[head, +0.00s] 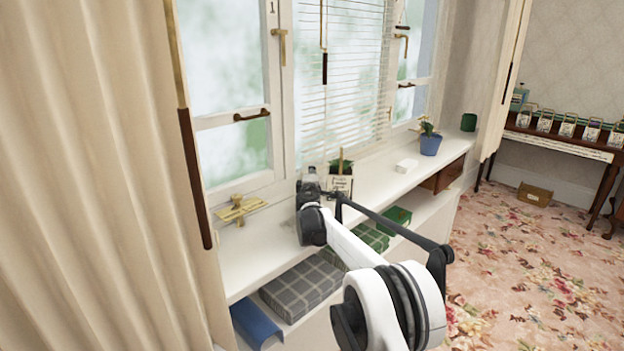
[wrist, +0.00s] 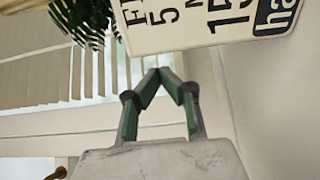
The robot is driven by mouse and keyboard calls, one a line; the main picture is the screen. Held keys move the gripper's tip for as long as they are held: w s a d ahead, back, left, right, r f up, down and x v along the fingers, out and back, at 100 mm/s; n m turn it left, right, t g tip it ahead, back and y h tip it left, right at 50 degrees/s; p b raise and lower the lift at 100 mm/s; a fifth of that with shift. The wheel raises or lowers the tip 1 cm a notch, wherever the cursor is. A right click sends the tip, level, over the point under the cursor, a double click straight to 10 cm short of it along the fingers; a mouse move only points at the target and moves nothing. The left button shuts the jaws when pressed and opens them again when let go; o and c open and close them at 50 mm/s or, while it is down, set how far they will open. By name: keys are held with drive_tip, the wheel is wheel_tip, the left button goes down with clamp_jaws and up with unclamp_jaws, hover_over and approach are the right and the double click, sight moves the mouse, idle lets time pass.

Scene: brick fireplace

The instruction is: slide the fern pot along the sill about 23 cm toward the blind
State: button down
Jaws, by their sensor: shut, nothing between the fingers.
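The fern pot (head: 341,184) stands on the white sill, in front of the window, with a printed pale face and green fronds above. In the wrist view its printed face (wrist: 215,22) fills the top, and dark fern fronds (wrist: 85,22) hang at the upper left. The blind (head: 342,85) hangs in the middle window; its slats also show in the wrist view (wrist: 45,80). My gripper (wrist: 157,72) is shut and empty, its fingertips just short of the printed face in the picture. In the head view my gripper (head: 311,178) is left of the pot; contact cannot be told.
The white sill (head: 385,170) runs right to a white block (head: 406,165), a blue plant pot (head: 430,145) and a green cup (head: 468,122). A brass object (head: 240,209) lies left of my gripper. Folded plaid cloths (head: 303,287) lie on the shelf below.

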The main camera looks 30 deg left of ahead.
sight(340, 174)
drive_tip(key=shift+w+d+b, duration=0.2)
drive_tip(key=shift+d, duration=0.8)
drive_tip(key=shift+w+d+b, duration=0.2)
drive_tip(key=shift+d, duration=0.75)
